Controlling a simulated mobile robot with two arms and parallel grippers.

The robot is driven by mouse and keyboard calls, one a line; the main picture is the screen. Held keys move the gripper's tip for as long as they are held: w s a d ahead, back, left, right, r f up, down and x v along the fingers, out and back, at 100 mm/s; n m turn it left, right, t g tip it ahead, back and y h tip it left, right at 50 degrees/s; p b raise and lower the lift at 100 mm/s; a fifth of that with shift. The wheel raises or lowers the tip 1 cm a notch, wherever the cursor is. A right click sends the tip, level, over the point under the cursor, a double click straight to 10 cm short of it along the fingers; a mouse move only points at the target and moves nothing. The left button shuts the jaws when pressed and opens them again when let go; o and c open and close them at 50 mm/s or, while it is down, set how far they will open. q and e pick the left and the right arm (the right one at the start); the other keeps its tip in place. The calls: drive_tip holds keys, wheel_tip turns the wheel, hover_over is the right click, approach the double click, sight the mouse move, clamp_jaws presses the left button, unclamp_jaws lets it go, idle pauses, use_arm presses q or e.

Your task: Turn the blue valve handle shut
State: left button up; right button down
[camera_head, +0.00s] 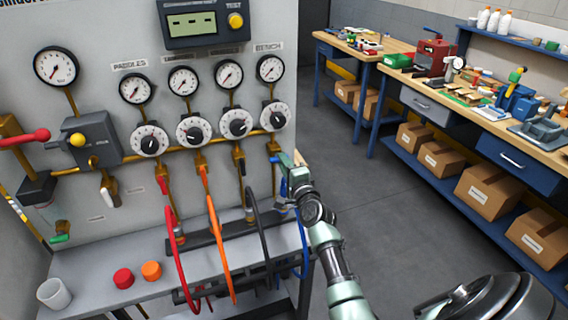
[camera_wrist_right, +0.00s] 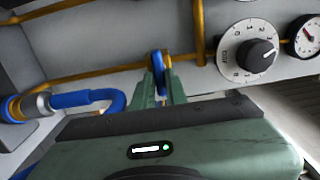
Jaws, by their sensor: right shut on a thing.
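The blue valve handle (camera_head: 274,160) is at the right end of the valve row, on the brass pipe under the rightmost dial. In the right wrist view the blue handle (camera_wrist_right: 158,65) stands between the fingers, seen nearly edge-on. My right gripper (camera_head: 284,165) reaches in from the right and is shut on the handle; its fingers also show in the right wrist view (camera_wrist_right: 162,88). They partly hide the handle, so its exact angle is hard to tell. My left gripper is not in view.
A blue hose (camera_head: 303,235) hangs below the valve, beside black, orange and red hoses. Red (camera_head: 123,278) and orange (camera_head: 152,271) caps and a white cup (camera_head: 54,293) stand on the panel's shelf. Open floor lies right of the panel, before the workbench (camera_head: 470,112).

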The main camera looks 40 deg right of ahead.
drive_tip(key=shift+f, duration=0.1)
drive_tip(key=c, duration=1.4)
unclamp_jaws()
drive_tip(key=shift+c, duration=0.2)
drive_tip(key=shift+s, duration=0.1)
drive_tip(key=v, duration=0.7)
drive_tip(key=shift+s+b, duration=0.35)
drive_tip(key=shift+b, duration=0.05)
drive_tip(key=shift+a, duration=0.1)
